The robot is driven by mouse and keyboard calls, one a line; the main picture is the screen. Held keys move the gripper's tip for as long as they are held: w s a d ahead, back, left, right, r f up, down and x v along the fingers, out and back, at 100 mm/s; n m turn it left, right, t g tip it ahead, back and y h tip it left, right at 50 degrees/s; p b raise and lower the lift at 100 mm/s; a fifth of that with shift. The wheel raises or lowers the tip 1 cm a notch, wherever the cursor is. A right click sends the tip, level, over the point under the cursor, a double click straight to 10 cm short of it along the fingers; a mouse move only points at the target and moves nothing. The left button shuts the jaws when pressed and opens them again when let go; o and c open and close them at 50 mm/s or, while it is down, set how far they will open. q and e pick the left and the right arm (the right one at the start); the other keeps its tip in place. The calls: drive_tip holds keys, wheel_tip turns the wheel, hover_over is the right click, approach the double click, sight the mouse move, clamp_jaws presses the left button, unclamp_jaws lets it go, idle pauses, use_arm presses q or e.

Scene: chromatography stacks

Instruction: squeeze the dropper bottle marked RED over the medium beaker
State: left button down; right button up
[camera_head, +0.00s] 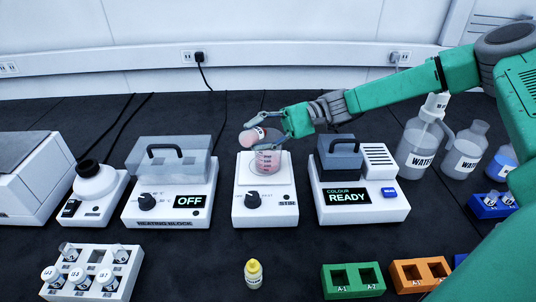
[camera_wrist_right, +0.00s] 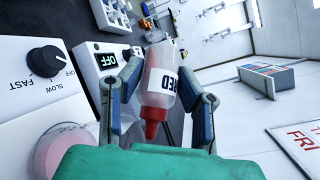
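My right gripper (camera_head: 265,129) is shut on a dropper bottle (camera_head: 251,137) with pinkish contents, above the stirrer. The right wrist view shows the bottle (camera_wrist_right: 161,80) between both fingers, its label reading RED and its red nozzle (camera_wrist_right: 152,127) pointing back toward the wrist. In the head view the bottle lies tilted over a clear beaker (camera_head: 267,163) holding pink liquid. The beaker stands on the white stirrer (camera_head: 265,210), its rim partly hidden by the gripper. The beaker also shows blurred in the right wrist view (camera_wrist_right: 60,150). My left gripper is out of view.
A heating block reading OFF (camera_head: 170,207) stands left of the stirrer, and a colour reader reading READY (camera_head: 362,210) stands right. A yellow-capped bottle (camera_head: 253,275) stands in front. A vial rack (camera_head: 92,284) is front left; a green rack (camera_head: 352,282) is front right. Water bottles (camera_head: 420,145) stand behind.

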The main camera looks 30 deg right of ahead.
drive_tip(key=shift+d, duration=0.1)
drive_tip(key=shift+d, duration=0.25)
idle(0.5)
clamp_jaws()
idle(0.6)
unclamp_jaws()
idle(0.8)
